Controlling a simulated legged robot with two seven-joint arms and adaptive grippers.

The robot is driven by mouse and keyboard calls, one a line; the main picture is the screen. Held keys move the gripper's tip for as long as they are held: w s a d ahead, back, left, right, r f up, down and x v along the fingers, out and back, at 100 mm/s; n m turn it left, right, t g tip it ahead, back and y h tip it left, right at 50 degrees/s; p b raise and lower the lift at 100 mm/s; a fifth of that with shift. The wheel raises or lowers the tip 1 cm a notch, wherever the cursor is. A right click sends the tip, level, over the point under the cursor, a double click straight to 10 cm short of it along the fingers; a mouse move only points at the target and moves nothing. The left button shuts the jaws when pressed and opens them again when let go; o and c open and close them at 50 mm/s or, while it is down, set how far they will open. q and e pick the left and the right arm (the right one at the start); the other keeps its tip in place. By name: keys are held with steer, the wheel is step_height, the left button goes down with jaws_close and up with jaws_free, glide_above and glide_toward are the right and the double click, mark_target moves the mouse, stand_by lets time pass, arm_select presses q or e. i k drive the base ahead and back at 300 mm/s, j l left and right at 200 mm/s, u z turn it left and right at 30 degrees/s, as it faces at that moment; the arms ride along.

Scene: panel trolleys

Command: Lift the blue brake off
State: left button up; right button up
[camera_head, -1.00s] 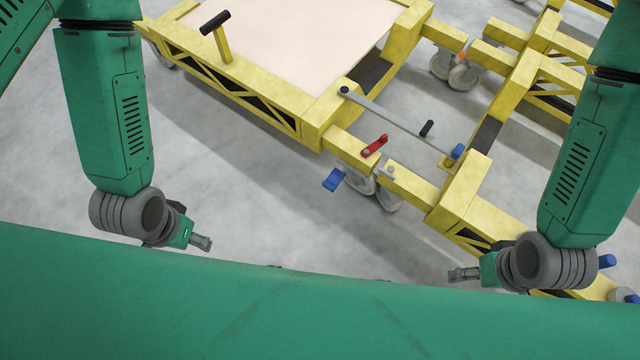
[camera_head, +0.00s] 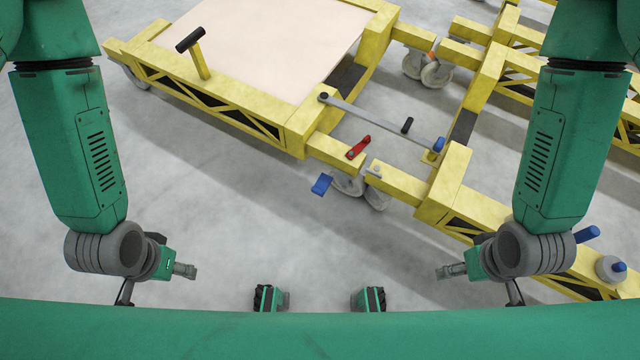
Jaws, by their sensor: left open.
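The blue brake (camera_head: 321,185) is a small blue pedal beside a caster wheel (camera_head: 347,184), under the near corner of the yellow panel trolley (camera_head: 225,98). My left gripper (camera_head: 185,270) is open and empty, low on the left and well apart from the pedal. My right gripper (camera_head: 450,271) is low on the right, also apart from the pedal and touching nothing that I can see. Its fingers are too small to judge.
A grey bar (camera_head: 375,120) with a black grip links the trolley to a second yellow frame (camera_head: 443,185). A red lever (camera_head: 358,147) sits near the pedal. A blue handle (camera_head: 438,145) is on the second frame. Grey floor (camera_head: 230,220) before the pedal is clear.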

mark_target(322, 184)
steer(key=i+j+z, duration=0.15)
steer(key=j+z, duration=0.5)
steer(key=j, duration=0.3)
steer(key=i+j+z, duration=0.1)
steer(key=j+z, duration=0.25)
steer(key=j, duration=0.15)
